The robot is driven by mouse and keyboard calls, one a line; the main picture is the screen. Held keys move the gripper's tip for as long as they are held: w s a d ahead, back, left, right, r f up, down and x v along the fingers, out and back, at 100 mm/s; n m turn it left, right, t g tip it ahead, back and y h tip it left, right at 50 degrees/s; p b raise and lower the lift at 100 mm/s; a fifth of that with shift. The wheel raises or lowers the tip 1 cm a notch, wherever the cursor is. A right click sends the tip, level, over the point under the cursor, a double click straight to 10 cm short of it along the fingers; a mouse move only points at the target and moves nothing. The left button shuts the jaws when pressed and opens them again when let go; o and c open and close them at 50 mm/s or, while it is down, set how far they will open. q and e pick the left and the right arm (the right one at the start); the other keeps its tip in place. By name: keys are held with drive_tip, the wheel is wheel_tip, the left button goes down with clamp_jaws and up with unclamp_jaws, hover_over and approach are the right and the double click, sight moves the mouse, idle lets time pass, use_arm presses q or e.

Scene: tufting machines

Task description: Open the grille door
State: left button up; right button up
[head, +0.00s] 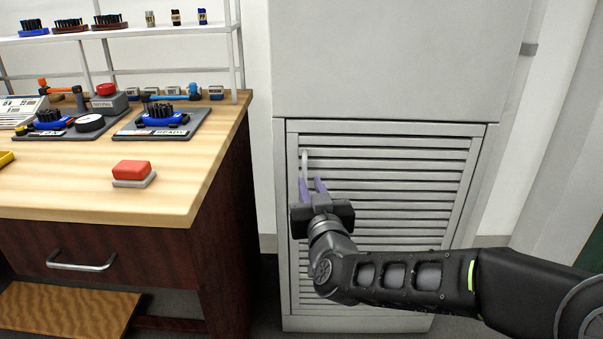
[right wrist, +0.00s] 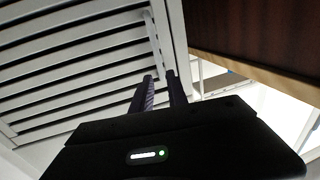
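The grille door (head: 390,196) is a grey slatted panel in the lower part of a tall grey cabinet. It looks shut in its frame, and it also shows in the right wrist view (right wrist: 75,62). Its pale vertical handle (head: 304,163) is at the upper left of the door and shows in the right wrist view (right wrist: 156,38). My right gripper (head: 312,184) is in front of the door at the handle's lower end. Its two purple fingers are apart, with the handle's end near the gap between their tips; contact cannot be told. My left gripper is out of view.
A wooden-topped workbench (head: 190,190) stands left of the cabinet, with a red block (head: 132,170), brushes and trays on it. Its drawer has a metal handle (head: 82,265). A shelf with brushes is above. A narrow floor gap separates bench and cabinet.

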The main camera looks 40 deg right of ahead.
sight(305, 170)
drive_tip(key=w+p, duration=0.1)
drive_tip(key=p, duration=0.1)
drive_tip(key=w+d+p, duration=0.1)
drive_tip(key=p, duration=0.2)
drive_tip(key=shift+w+r, duration=0.1)
drive_tip(key=shift+r, duration=0.25)
drive_tip(key=x, duration=0.2)
drive_tip(key=f+b+x, duration=0.1)
drive_tip(key=x, duration=0.1)
drive_tip(key=shift+d, duration=0.1)
drive_tip(key=shift+w+d+r+b, duration=0.1)
drive_tip(key=shift+w+d+b, duration=0.2)
drive_tip(key=shift+w, duration=0.3)
drive_tip(key=shift+c, duration=0.5)
clamp_jaws()
